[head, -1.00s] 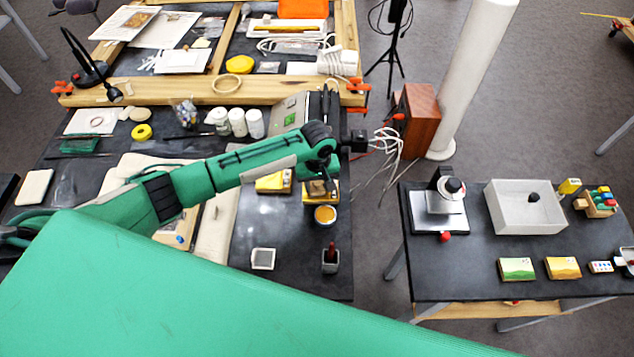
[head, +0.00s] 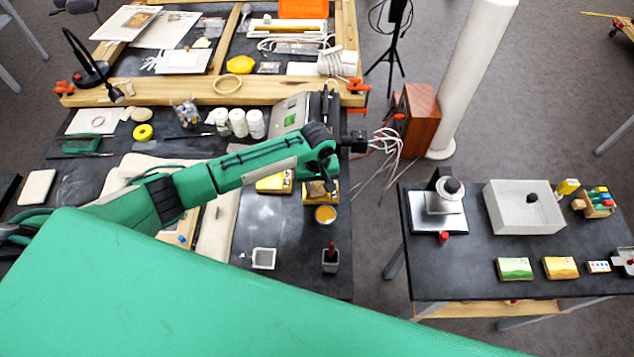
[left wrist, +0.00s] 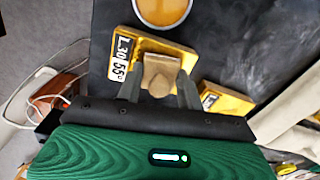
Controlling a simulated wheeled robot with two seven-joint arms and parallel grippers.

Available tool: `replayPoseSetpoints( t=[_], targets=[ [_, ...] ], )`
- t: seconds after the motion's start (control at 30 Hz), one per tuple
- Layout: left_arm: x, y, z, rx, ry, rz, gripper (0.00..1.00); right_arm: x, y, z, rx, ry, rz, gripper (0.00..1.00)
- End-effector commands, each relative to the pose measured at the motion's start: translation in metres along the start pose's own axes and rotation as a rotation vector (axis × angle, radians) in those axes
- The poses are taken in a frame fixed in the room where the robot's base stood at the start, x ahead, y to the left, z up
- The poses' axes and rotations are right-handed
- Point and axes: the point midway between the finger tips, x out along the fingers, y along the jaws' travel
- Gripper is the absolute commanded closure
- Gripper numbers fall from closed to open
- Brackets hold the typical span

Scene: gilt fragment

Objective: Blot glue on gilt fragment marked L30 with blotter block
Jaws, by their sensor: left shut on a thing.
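The gilt fragment marked L30 (left wrist: 118,62) is a gold-yellow block with a black-and-white label that also reads 55°. It also shows in the head view (head: 331,198), partly covered by my left gripper. My left gripper (left wrist: 159,88) is shut on a tan blotter block (left wrist: 160,70), which is over the face of the fragment. I cannot tell whether the block touches the face. In the head view my left gripper (head: 320,184) points down at the fragment. Any glue on the fragment is hidden or too small to see. My right gripper is out of view.
A second gilt fragment (head: 268,184) lies to the left of L30. A round bowl of amber liquid (head: 325,214) stands close in front of it. A small white dish (head: 263,259) and a dark holder (head: 330,262) stand nearer me. The dark tabletop between them is clear.

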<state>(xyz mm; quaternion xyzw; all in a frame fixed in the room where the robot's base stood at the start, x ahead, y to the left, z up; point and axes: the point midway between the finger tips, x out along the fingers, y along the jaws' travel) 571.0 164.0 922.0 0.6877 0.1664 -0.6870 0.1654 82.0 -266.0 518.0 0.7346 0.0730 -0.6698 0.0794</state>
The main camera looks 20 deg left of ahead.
Motion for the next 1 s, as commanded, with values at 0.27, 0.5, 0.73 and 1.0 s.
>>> replayPoseSetpoints(
  t=[0.27,0.5,0.73,1.0],
  targets=[
    [0.0001,0.0003,0.0000,0.000,0.000,0.001,0.85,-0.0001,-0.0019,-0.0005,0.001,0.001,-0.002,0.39],
    [-0.0001,0.0004,0.0000,0.001,0.000,0.001,0.85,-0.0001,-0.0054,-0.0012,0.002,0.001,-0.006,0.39],
    [0.0008,0.0004,0.0000,0.001,0.000,0.001,0.85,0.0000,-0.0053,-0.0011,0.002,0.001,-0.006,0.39],
    [0.0025,0.0005,0.0001,0.001,0.000,0.001,0.85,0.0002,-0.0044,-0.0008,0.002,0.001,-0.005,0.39]
  ],
)
